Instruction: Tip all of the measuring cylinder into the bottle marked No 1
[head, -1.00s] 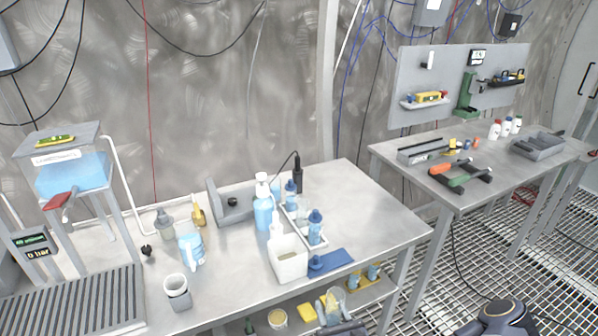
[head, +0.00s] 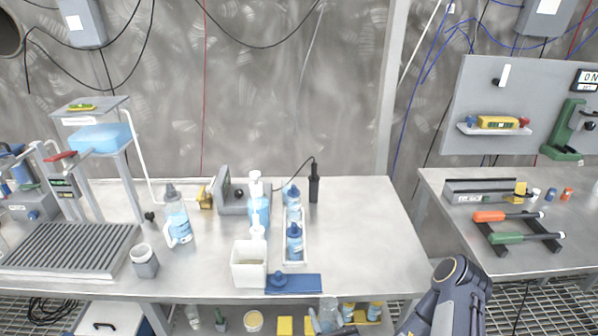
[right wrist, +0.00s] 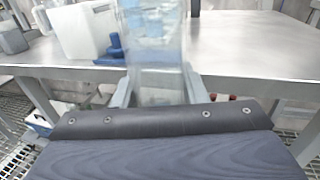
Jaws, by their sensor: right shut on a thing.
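A clear vessel, which looks like the measuring cylinder (right wrist: 155,45), stands blurred between the fingers of my right gripper (right wrist: 155,95) in the right wrist view. My right gripper is shut on it, in front of the bench's front edge. In the head view the cylinder (head: 328,312) shows at the bottom edge, beside the dark end of my right arm. Its fill level is unclear. Blue-topped bottles, one at the front (head: 295,242) and one behind (head: 293,203), stand in a white tray (head: 303,258) on the bench. I cannot read which is No 1. My left gripper is out of view.
A white open bin (head: 249,263) and a blue mat (head: 308,284) with a blue piece (head: 280,281) lie near the bench's front edge. The bench's right part is clear. A lower shelf holds several items.

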